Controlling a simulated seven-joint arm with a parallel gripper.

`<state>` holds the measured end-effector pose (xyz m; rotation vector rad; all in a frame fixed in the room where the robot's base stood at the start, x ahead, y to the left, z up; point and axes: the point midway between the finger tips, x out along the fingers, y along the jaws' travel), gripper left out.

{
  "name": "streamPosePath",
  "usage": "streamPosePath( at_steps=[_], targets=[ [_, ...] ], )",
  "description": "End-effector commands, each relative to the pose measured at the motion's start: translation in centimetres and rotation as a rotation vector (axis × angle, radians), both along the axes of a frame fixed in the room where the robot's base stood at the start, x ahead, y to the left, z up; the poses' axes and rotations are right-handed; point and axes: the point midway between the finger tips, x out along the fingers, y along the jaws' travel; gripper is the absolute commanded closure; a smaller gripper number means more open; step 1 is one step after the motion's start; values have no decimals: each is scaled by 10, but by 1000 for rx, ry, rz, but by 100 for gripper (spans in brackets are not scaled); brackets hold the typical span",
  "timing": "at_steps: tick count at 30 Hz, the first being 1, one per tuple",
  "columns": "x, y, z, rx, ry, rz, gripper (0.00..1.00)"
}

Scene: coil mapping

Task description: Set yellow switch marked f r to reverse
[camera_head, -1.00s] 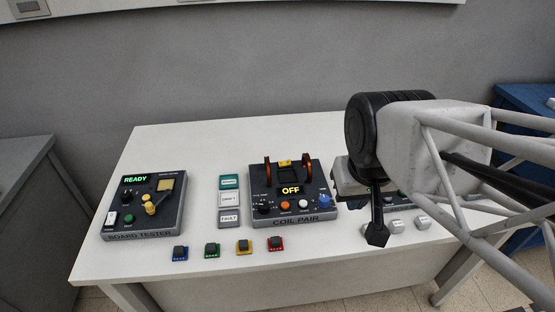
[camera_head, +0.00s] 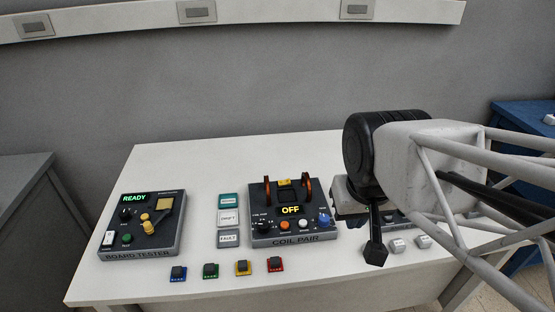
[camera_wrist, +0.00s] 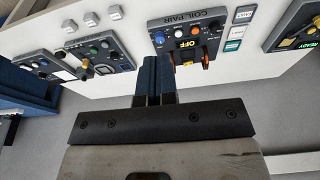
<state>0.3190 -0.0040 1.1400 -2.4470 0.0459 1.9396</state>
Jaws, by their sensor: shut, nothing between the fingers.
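The coil pair unit (camera_head: 290,241) is a dark box on the white bench, with two copper coils, a display reading OFF and a row of controls. It also shows inverted in the wrist view (camera_wrist: 190,24). A small yellow part (camera_head: 284,182) sits between its coils. A yellow lever or knob (camera_wrist: 87,70) shows on another unit at the left of the wrist view. No F R marking is legible, so I cannot tell which yellow part is the switch. My gripper (camera_head: 376,253) is shut and empty, right of the coil pair unit; its fingers (camera_wrist: 155,82) point toward the bench.
A board tester (camera_head: 140,254) reading READY stands at the left, with yellow controls. Labelled cards (camera_head: 228,219) and several small coloured blocks (camera_head: 243,268) lie between and in front. My arm partly hides a unit at the right.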

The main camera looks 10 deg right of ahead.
Motion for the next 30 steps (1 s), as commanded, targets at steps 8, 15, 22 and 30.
streamPosePath(
  at_steps=[8, 15, 22, 30],
  targets=[
    [27, 1, 5, 14, 17, -96, 100],
    [71, 4, 10, 33, 39, -254, 100],
    [119, 7, 11, 48, 58, -424, 100],
    [175, 14, 4, 61, 76, -620, 100]
  ],
)
